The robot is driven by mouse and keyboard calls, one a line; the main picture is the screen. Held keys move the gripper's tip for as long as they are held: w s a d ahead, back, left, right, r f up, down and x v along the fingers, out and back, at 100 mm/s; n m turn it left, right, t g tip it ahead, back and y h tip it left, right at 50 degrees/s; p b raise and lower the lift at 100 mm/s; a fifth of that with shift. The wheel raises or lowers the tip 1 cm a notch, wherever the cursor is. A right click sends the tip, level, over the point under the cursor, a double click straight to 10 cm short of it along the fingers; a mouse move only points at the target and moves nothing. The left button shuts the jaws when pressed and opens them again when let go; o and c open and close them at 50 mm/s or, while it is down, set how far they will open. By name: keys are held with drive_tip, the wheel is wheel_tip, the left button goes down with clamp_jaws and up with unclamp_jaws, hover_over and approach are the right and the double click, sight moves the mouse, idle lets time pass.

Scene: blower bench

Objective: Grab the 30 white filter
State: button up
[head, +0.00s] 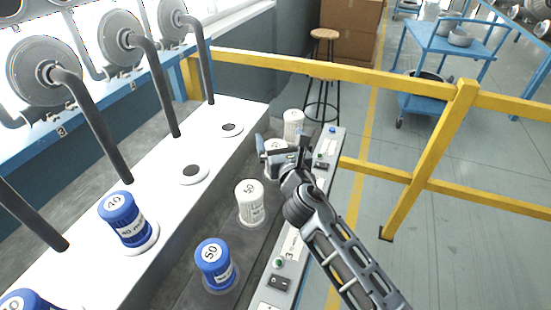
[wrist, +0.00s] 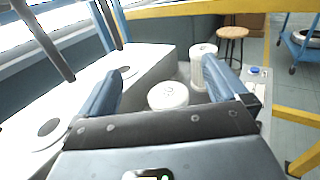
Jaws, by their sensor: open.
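Several white filters stand in the dark trough. One marked 50 (head: 250,203) is nearest. A second white filter (head: 275,147) is partly hidden behind my gripper (head: 282,146); its number is not readable in the head view. In the wrist view this filter (wrist: 168,96) shows its round top between the two fingers, its marking too small to read surely. A third white filter (head: 293,124) stands farthest back, and in the wrist view (wrist: 198,68) it is beside the right finger. My gripper is open, with nothing held.
Blue filters marked 40 (head: 125,222) and 50 (head: 214,262) stand on the white bench (head: 160,180) and in the trough. The bench has two empty round ports. Grey pipes hang above it. A control strip (head: 285,262) and yellow railing (head: 400,83) lie right.

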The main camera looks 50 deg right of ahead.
sight(274, 145)
wheel_tip(274, 145, down, 8)
drive_tip(key=b, duration=0.3)
drive_tip(key=shift+w+d+f+b, duration=0.1)
drive_tip(key=shift+w+d+b, duration=0.1)
drive_tip(key=shift+b, duration=0.1)
drive_tip(key=shift+w+d+r, duration=0.2)
drive_tip(key=shift+w+d, duration=0.1)
drive_tip(key=shift+w, duration=0.2)
drive_tip(key=shift+x, duration=2.95)
drive_tip(key=c, duration=1.2)
